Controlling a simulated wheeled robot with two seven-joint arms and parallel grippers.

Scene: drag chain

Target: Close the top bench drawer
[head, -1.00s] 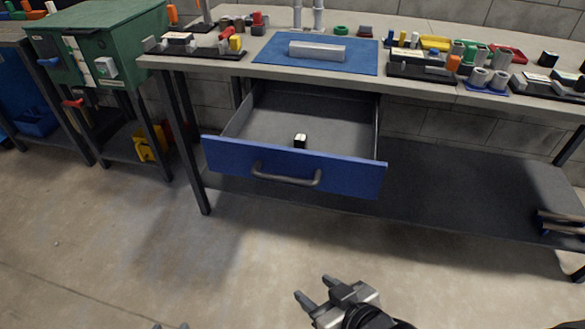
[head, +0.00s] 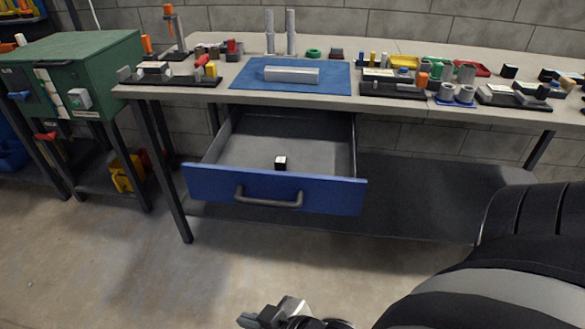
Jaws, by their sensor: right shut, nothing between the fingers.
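The top bench drawer, with a blue front (head: 315,193) and a dark bar handle (head: 268,198), is pulled well out under the bench top. A small black and white block (head: 281,163) lies inside on the grey drawer floor. My right gripper (head: 252,318) is at the bottom of the head view, in front of and below the drawer front, apart from the handle. Its fingers look close together with nothing held. My left gripper is out of the view.
The bench top (head: 210,92) carries a blue mat (head: 245,75) with a grey bar, and several fixtures and parts. A lower shelf (head: 420,200) lies beneath. A green cabinet (head: 85,50) stands at the left. The floor before the drawer is clear.

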